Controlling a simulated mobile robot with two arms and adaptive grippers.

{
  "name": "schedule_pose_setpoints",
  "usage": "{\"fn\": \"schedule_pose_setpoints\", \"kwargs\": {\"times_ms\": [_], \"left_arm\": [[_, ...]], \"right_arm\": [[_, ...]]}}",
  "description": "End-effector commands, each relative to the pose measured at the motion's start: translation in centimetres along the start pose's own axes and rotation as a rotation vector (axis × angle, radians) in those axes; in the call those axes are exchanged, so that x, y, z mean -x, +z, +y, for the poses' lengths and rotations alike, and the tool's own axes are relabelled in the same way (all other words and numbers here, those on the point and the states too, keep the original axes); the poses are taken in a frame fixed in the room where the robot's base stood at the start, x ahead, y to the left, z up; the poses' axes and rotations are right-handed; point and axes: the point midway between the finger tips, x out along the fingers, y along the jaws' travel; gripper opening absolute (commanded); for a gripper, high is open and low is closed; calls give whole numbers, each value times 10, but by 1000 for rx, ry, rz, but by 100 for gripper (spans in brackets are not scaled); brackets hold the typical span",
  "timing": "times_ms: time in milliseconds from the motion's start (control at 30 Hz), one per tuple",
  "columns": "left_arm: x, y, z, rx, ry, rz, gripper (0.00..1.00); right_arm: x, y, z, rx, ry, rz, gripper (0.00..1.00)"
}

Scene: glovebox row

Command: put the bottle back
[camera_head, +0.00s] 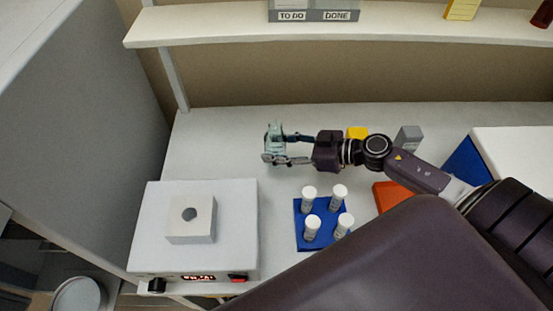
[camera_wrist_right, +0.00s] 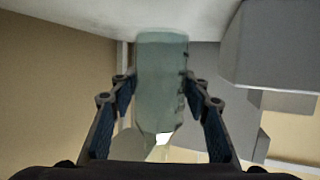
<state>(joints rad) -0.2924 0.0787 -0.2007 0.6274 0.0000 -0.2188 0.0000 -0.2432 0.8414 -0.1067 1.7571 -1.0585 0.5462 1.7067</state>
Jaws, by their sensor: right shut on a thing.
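The bottle (camera_head: 273,134) is pale grey-green and see-through. It sits between the fingers of my right gripper (camera_head: 276,149) over the back middle of the white bench (camera_head: 228,145). In the right wrist view the bottle (camera_wrist_right: 161,65) fills the space between the two dark finger pads of the right gripper (camera_wrist_right: 160,95), which is shut on it. Its wide end points to a white surface at the top of that view. I cannot tell whether it touches that surface. My left gripper is out of view.
A white device with a lit display (camera_head: 245,225) carries a pale block with a round hole (camera_head: 193,232) at left front. A blue rack (camera_head: 301,238) holds several white-capped vials. Yellow, grey and orange items lie beneath and beside my right arm. A shelf (camera_head: 215,24) crosses the back.

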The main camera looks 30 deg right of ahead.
Motion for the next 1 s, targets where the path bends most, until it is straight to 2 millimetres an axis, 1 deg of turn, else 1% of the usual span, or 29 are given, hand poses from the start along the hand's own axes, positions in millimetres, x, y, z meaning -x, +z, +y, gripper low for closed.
{"fn": "schedule_pose_setpoints", "kwargs": {"times_ms": [133, 267, 400, 500, 900, 933, 1000], "left_arm": [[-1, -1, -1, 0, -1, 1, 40], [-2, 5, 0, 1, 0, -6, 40], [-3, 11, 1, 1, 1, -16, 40], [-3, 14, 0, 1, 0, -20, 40], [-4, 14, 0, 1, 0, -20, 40], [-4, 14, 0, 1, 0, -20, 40], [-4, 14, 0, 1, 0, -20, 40]], "right_arm": [[-4, 11, 2, 1, 3, 3, 6], [-8, 22, 1, -1, 3, 3, 6], [-14, 41, 2, -2, 4, 4, 6], [-16, 48, 1, 0, 2, 3, 6], [-17, 53, 1, 2, 1, 2, 6], [-17, 54, 1, 2, 1, 0, 45], [-17, 53, 1, 2, 1, 0, 53]]}}
